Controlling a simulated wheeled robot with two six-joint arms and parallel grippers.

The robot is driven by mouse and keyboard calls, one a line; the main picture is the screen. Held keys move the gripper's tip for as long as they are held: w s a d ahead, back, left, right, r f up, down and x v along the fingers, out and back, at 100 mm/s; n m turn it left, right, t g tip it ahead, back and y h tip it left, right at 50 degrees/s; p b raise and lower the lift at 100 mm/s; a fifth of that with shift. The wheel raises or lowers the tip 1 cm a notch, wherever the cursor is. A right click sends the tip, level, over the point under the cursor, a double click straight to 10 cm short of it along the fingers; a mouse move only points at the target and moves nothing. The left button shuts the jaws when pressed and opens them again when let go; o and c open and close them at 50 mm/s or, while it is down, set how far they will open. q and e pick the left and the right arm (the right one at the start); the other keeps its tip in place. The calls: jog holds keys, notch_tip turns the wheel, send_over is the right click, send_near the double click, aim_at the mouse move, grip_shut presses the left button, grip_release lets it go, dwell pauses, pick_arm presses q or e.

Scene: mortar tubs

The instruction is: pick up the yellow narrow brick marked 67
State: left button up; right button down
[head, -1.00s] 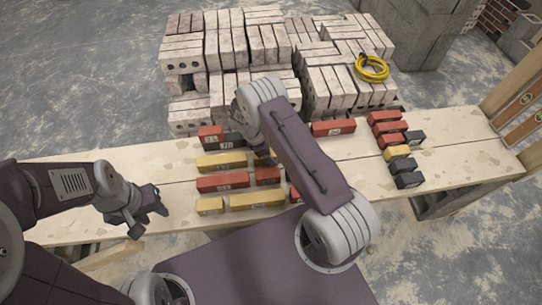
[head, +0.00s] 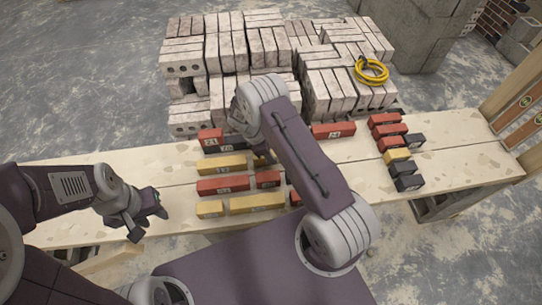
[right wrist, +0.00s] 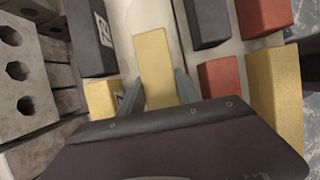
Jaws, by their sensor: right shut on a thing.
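A yellow narrow brick (right wrist: 153,65) lies between the two fingers of my right gripper (right wrist: 158,88) in the right wrist view. The fingers are shut on it near its closer end. No number is readable on its visible face. My left gripper (head: 150,226) hangs open and empty by the left end of the plank table, away from the bricks.
Other yellow bricks (head: 222,163), red bricks (head: 222,185) and dark bricks stand in rows on the plank table (head: 460,145). In the right wrist view, neighbours flank the held brick: a marked dark one (right wrist: 92,38) and a yellow one (right wrist: 103,97). Pale block stacks (head: 235,45) rise behind.

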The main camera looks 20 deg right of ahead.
jog(key=r, duration=0.1)
jog(key=s+r, duration=0.1)
jog(key=r, duration=0.1)
jog(key=shift+s+a+r, duration=0.1)
jog(key=shift+a, duration=0.05)
jog(key=s+a+r, duration=0.2)
jog(key=s+r, duration=0.4)
jog(key=s, duration=0.4)
